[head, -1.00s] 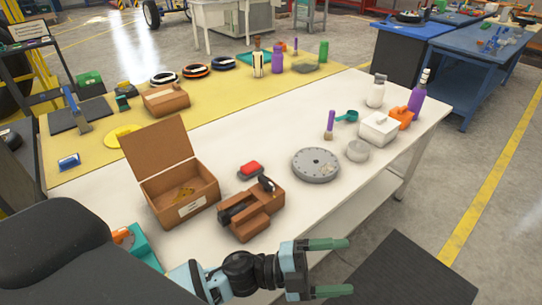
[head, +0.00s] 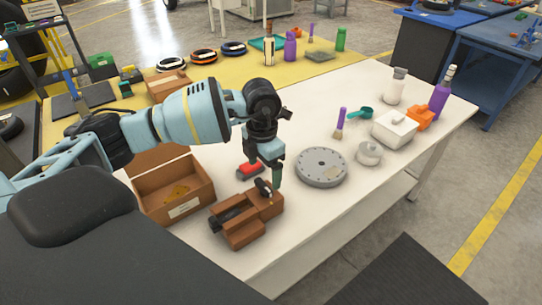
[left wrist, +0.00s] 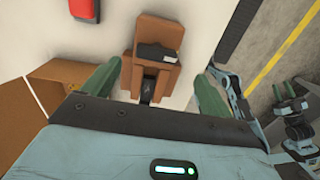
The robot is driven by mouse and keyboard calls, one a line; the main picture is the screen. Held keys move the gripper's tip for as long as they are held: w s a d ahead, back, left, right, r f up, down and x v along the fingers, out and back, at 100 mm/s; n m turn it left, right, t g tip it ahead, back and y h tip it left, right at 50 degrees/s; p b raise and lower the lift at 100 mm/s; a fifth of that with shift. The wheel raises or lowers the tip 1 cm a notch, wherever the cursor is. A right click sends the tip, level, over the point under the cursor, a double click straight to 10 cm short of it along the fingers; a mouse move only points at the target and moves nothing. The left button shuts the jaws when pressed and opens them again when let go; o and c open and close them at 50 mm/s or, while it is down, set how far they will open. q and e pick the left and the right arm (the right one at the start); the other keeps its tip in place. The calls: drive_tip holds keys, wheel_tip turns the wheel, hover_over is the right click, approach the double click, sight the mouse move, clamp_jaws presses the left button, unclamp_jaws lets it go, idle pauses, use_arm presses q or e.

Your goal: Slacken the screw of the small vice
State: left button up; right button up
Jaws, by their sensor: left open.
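The small vice (head: 240,228) is brown with dark metal parts and sits on the white table near its front edge. I cannot tell which part is the screw. My left gripper (head: 265,178) points down over the far end of the vice, fingers apart. In the left wrist view the vice (left wrist: 163,37) lies between and beyond the green fingertips, with nothing held. My right gripper (left wrist: 286,92) shows small at the right of the left wrist view; its fingers are unclear.
An open brown box (head: 160,202) stands left of the vice. A red-topped item (head: 249,170) lies behind it. A grey round disc (head: 321,167) is to the right, with a white box (head: 395,128) and bottles further back. The table front right of the vice is clear.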

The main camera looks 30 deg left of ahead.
sight(264, 184)
use_arm(q)
drive_tip(key=shift+a+f, duration=0.15)
drive_tip(key=shift+f, duration=0.4)
drive_tip(key=f, duration=0.5)
drive_tip(key=shift+w, duration=0.2)
drive_tip(key=shift+f, duration=0.75)
use_arm(e)
drive_tip(key=shift+w+a, duration=0.1)
drive_tip(key=shift+w, duration=0.1)
